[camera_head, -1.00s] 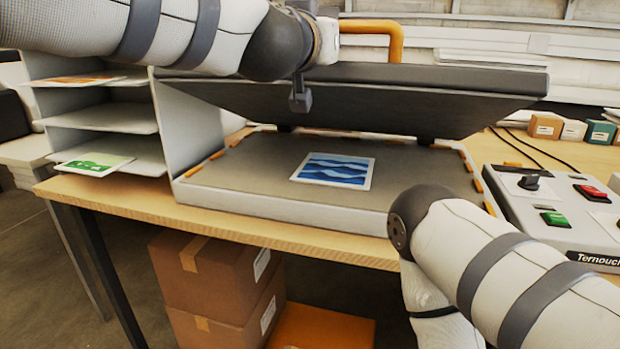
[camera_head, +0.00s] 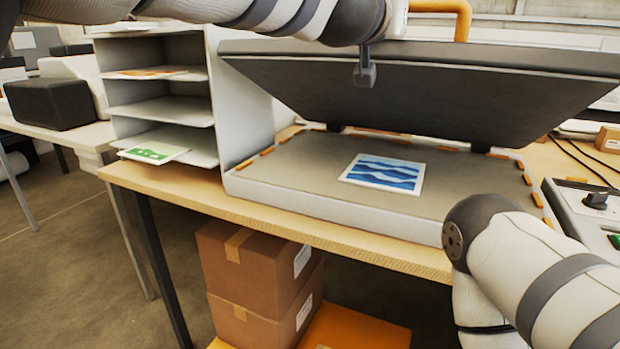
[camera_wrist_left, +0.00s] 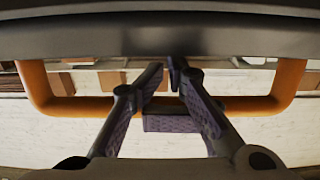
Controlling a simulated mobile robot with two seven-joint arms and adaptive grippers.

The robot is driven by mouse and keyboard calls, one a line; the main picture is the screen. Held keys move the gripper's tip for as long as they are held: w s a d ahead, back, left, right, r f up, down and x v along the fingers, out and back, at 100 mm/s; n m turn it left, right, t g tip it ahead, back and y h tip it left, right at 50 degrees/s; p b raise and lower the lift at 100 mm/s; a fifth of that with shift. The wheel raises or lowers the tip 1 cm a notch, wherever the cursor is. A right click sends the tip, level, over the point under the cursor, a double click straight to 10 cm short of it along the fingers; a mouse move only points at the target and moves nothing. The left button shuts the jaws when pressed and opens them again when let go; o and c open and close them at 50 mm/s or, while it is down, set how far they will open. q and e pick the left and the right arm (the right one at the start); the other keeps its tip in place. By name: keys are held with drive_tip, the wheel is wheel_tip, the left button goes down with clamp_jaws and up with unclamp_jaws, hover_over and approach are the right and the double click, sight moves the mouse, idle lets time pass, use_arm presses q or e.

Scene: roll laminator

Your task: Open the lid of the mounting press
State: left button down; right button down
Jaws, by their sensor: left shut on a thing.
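The mounting press has a grey lid (camera_head: 420,98) tilted up at its front, with its dark underside showing, above a white-edged base (camera_head: 310,195). A blue wave picture (camera_head: 384,173) lies flat on the base's grey bed. The orange handle (camera_head: 463,18) stands on the lid at the top of the head view and spans the left wrist view (camera_wrist_left: 268,104). My left gripper (camera_wrist_left: 165,75) is shut on the handle's bar. In the head view my left arm crosses the top and its fingers are hidden. My right arm shows at lower right, its gripper out of view.
A white shelf rack (camera_head: 160,112) with a green sheet (camera_head: 154,152) stands left of the press. A control box (camera_head: 585,215) is at the right. Cardboard boxes (camera_head: 255,265) sit under the wooden table (camera_head: 330,240). Another table with a black object (camera_head: 48,103) is at far left.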

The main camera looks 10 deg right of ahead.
use_arm(q)
drive_tip(key=r+v, duration=0.1)
drive_tip(key=v, duration=1.2)
drive_tip(key=shift+r, duration=0.1)
